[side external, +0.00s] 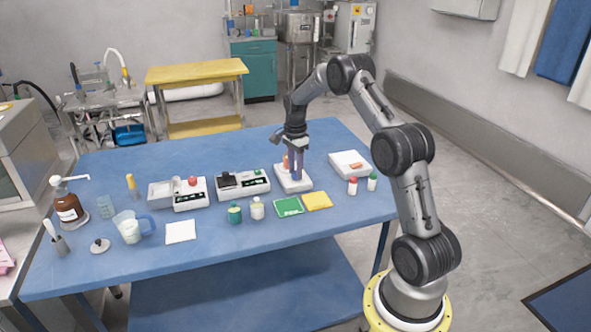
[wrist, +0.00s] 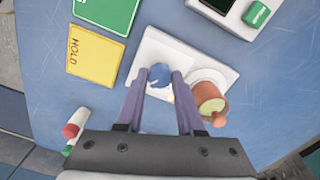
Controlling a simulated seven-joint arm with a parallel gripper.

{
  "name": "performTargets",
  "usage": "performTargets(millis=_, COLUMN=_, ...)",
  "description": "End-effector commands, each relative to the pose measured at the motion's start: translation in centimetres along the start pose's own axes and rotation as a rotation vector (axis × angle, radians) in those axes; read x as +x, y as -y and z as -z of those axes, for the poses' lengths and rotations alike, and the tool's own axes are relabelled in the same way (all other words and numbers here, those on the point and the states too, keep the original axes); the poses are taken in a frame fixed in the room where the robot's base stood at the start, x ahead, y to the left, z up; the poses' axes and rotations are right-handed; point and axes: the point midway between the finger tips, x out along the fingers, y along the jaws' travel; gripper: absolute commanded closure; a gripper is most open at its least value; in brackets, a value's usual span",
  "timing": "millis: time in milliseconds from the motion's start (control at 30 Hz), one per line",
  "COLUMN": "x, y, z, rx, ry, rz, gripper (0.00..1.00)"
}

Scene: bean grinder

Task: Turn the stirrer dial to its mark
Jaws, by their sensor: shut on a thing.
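The stirrer (wrist: 150,45) is a low white unit on the blue table; it also shows in the side view (side external: 303,186). Its blue round dial (wrist: 159,73) sits between the fingertips of my gripper (wrist: 160,80). The gripper is shut on the dial, pointing down at the stirrer in the side view (side external: 294,177). An orange-brown vessel (wrist: 208,97) stands on the stirrer's round white plate, close beside one finger. The dial is hidden in the side view. I cannot make out the dial's mark or where its pointer stands.
A yellow HOLD card (wrist: 95,52) and a green card (wrist: 106,12) lie beside the stirrer. A white unit with a green button (wrist: 257,14) is nearby. Red-capped (side external: 352,186) and green-capped (side external: 372,182) bottles and another white device (side external: 347,168) stand to the right.

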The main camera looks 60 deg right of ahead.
Motion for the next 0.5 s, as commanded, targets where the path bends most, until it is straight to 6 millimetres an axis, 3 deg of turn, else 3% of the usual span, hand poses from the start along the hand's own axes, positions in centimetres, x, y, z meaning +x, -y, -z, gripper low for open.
performTargets(millis=500, x=-0.23, y=0.08, z=0.04, rx=0.16, ry=-0.001, rz=0.003, gripper=1.0)
